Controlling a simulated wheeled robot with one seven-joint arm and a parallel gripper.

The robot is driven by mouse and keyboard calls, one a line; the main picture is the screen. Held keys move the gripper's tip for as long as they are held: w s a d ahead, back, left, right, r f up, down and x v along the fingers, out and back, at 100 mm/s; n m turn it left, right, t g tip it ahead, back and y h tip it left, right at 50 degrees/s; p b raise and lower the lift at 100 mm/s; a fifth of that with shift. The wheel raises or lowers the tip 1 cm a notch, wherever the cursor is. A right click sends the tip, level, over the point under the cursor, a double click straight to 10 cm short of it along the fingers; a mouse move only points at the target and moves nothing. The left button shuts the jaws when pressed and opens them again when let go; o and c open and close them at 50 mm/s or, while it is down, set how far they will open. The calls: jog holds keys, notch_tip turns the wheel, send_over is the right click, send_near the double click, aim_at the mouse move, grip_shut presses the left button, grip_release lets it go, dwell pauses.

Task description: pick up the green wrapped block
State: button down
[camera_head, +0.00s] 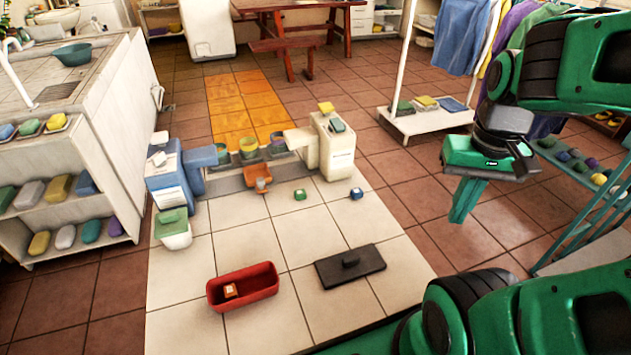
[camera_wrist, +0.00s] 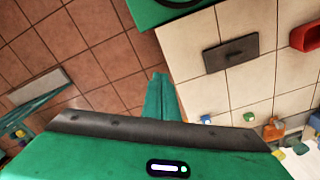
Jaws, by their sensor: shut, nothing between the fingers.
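The green wrapped block (camera_head: 300,194) is a small cube with a pale label on the white tiled floor. It also shows near the lower right of the wrist view (camera_wrist: 249,117). My gripper (camera_head: 460,216) points down at the right of the head view, well to the right of the block and apart from it. In the wrist view its green fingers (camera_wrist: 158,78) are together, with nothing between them.
A blue wrapped block (camera_head: 356,193) sits right of the green one. A red bin (camera_head: 243,293) holds an orange wrapped block (camera_head: 230,290). A black plate with a knob (camera_head: 350,267) lies nearer. Jugs (camera_head: 332,146) and buckets stand behind. White tiles between are clear.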

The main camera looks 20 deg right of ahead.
jog(key=w+a+m+t+y, duration=0.1)
jog(key=w+a, duration=0.6)
jog(key=w, duration=0.4)
jog(key=w+a+m+t, duration=0.1)
jog(key=w+a, duration=0.7)
jog(key=w, duration=0.4)
jog(key=w+f+m+g+y, duration=0.2)
jog(key=w+f+m, duration=0.2)
jog(key=w+m, duration=0.45)
jog(key=shift+m, duration=0.75)
jog(key=x, duration=0.3)
jog(key=s+x, duration=0.1)
jog(key=x, duration=0.5)
jog(key=shift+s+a+f, duration=0.2)
jog(key=shift+a+f, duration=0.1)
jog(key=shift+a, duration=0.05)
jog(key=shift+a, duration=0.1)
jog(key=a, duration=3)
jog(key=shift+a, duration=0.1)
